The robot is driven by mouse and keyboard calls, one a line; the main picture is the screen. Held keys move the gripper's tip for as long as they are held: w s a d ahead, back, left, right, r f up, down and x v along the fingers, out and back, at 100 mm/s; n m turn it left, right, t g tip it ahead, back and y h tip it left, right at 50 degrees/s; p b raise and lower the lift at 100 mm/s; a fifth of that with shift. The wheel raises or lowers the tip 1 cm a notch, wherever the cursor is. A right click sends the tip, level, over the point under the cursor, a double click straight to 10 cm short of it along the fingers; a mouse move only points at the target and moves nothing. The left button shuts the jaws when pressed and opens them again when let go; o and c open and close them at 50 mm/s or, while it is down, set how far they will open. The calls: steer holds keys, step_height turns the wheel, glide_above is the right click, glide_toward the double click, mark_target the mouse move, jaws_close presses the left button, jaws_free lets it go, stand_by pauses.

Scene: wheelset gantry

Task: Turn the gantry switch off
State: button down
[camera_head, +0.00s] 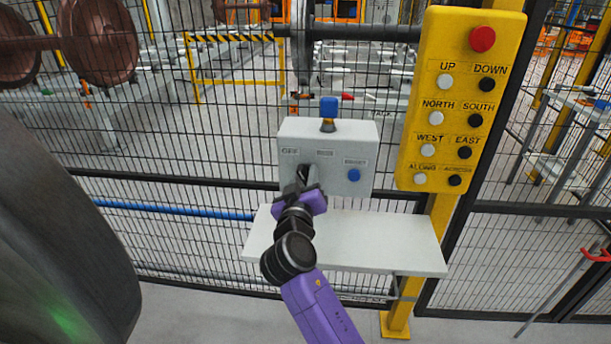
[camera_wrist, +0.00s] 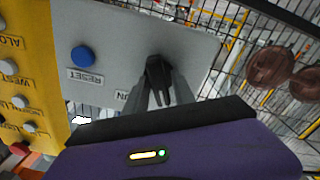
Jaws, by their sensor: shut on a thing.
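The grey switch box (camera_head: 345,140) is mounted at the mesh fence above a white shelf. Its face carries an OFF label on the left, another label in the middle and a blue reset button (camera_head: 354,175) on the right. My gripper (camera_head: 305,180) is at the lower left of the box face, in front of the dark gantry switch. In the wrist view the fingers (camera_wrist: 160,95) are shut on the black switch handle (camera_wrist: 157,68), against the grey face. The blue button (camera_wrist: 82,57) is left of them there. The handle's exact angle is partly hidden by the fingers.
A yellow pendant panel (camera_head: 457,100) with a red button and several white and black buttons stands right of the box. The white shelf (camera_head: 400,240) juts out below the box. Mesh fence lies behind.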

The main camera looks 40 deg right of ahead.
steer(key=shift+a+f+n+p, duration=0.1)
steer(key=shift+n+p, duration=0.4)
steer(key=shift+n, duration=1.1)
steer(key=c, duration=1.3)
jaws_free()
steer(key=shift+a, duration=0.1)
steer(key=b+v, duration=0.1)
steer(key=v, duration=0.6)
steer(key=shift+s+a, duration=0.25)
